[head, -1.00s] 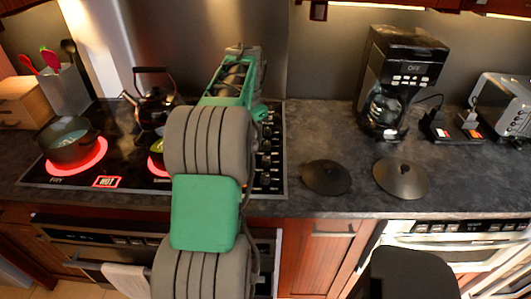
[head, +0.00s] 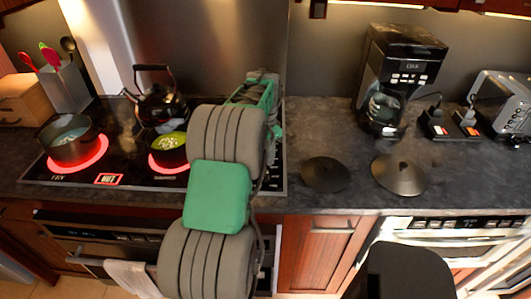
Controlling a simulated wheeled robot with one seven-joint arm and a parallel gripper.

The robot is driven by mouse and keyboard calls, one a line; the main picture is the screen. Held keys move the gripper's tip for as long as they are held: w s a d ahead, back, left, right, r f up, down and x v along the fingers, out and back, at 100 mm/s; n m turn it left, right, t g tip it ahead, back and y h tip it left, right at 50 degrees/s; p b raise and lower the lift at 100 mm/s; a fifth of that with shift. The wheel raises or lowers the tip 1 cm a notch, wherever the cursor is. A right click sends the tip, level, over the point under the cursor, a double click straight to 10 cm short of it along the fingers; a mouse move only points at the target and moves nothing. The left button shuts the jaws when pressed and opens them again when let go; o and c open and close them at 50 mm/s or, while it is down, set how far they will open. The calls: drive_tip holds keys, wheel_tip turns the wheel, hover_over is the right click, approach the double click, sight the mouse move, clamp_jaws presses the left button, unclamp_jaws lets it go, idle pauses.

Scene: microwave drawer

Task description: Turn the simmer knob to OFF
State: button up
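The cooktop (head: 50,178) is in the head view, with a dark control strip (head: 278,178) along its right edge. My green and grey arm covers most of that strip. I cannot make out the simmer knob or its setting. The far part of my arm reaches over the right side of the cooktop. My gripper's fingers are hidden behind the arm, so I cannot see whether they touch a knob. Two burners glow red: the front left burner (head: 92,158) and the front middle burner (head: 157,168).
A pot (head: 75,152) and a smaller pan with green contents (head: 168,158) stand on the glowing burners. A kettle (head: 160,105) is behind. Two dark lids (head: 325,175) (head: 400,176) lie right of the cooktop. A coffee maker (head: 398,70) and toaster (head: 505,100) stand further right.

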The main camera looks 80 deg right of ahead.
clamp_jaws()
drive_tip(key=shift+n, duration=0.3)
idle(0.3)
drive_tip(key=n, duration=0.9)
drive_tip(key=shift+r+n, duration=0.1)
drive_tip(key=shift+n, duration=0.2)
drive_tip(key=shift+s+n, duration=0.1)
drive_tip(key=shift+n, duration=1.7)
drive_tip(key=shift+o, duration=1.1)
unclamp_jaws()
